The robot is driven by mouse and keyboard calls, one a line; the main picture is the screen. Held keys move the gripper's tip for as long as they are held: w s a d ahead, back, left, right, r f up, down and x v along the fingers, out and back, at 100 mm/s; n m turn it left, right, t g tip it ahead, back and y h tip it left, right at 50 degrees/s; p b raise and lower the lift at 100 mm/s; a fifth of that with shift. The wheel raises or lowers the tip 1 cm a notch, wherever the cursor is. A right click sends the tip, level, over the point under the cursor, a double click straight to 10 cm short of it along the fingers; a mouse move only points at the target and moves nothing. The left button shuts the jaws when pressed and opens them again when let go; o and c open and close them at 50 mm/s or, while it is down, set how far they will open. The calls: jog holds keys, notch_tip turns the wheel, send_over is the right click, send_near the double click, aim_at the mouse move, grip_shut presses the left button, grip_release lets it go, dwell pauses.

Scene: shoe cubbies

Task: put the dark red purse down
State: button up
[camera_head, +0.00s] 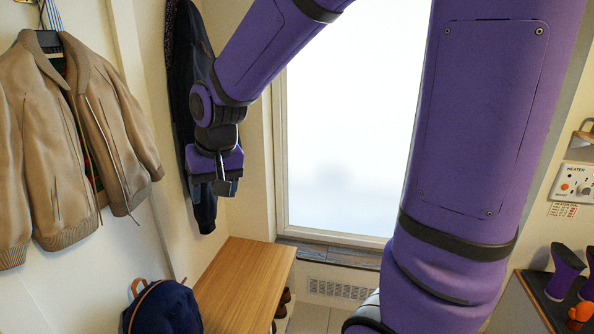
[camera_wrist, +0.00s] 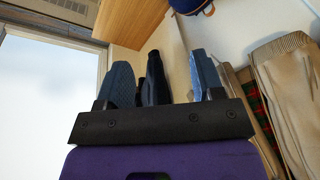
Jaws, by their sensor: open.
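I see no dark red purse in either view. My gripper (camera_head: 225,188) is in front of the dark hanging coat (camera_head: 180,75), above the wooden bench. In the wrist view its two blue-grey fingers (camera_wrist: 162,82) are apart. A dark, narrow shape, seemingly the coat's lower part (camera_wrist: 155,75), shows between them; I cannot tell whether they touch it. Nothing is clearly held.
The wooden bench (camera_head: 240,285) has a bare top, with a navy backpack (camera_head: 165,308) at its left. Tan jackets (camera_head: 65,140) hang on the left wall. Shoes (camera_head: 283,300) sit beneath the bench. A heater panel (camera_head: 575,185) is at right.

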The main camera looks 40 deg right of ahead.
jog(key=s+d+r+n+t, duration=0.1)
jog(key=s+r, duration=0.3)
jog(key=s, duration=0.5)
jog(key=s+d+r+n+t, duration=0.1)
jog(key=s+d+r, duration=0.3)
jog(key=s, duration=0.6)
jog(key=shift+r+h, duration=0.3)
jog(key=shift+r, duration=0.05)
jog(key=shift+a, duration=0.15)
